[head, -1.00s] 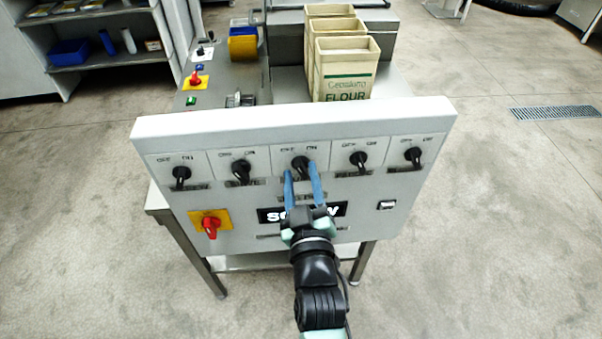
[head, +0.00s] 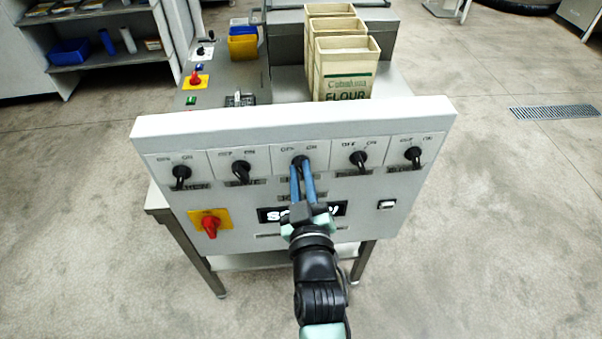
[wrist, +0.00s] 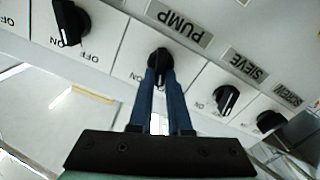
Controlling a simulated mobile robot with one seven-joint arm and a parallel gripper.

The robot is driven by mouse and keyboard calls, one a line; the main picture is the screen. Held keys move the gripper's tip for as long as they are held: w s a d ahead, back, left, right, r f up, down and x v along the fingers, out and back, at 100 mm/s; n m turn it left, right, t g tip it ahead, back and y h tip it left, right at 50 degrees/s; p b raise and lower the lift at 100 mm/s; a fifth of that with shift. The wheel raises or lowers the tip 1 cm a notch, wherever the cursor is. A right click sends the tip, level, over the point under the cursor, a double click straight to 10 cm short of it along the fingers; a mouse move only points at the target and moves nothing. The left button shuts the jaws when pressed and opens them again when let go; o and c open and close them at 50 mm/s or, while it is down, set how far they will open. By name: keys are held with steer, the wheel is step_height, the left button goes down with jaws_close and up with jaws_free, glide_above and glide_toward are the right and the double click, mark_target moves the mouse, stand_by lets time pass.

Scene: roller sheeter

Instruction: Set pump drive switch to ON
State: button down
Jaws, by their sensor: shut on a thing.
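The pump drive switch (head: 300,161) is the black rotary knob in the middle of the row on the grey panel front. In the wrist view its knob (wrist: 158,64) sits beside the PUMP label, with OFF and ON marks partly covered. My gripper (head: 302,170) has its two blue fingers closed on this knob, one on each side of its handle. The fingertips (wrist: 160,74) meet the knob in the wrist view too. The fingers hide most of the handle, so I cannot tell exactly which mark it points to.
Similar black knobs flank it, including one on the left (head: 241,171) and one on the right (head: 358,160). A red switch on a yellow plate (head: 210,224) is lower left. Flour bags (head: 345,70) stand behind the panel. Floor to the right is clear.

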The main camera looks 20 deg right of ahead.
steer(key=shift+s+d+m+p, duration=0.1)
steer(key=shift+d+m+p, duration=0.1)
steer(key=shift+m, duration=2)
steer(key=shift+d+m+p, duration=0.15)
steer(key=shift+m, duration=2.05)
steer(key=c, duration=0.9)
jaws_free()
steer(key=shift+o, duration=0.2)
steer(key=b+v, duration=0.1)
steer(key=v, duration=1.2)
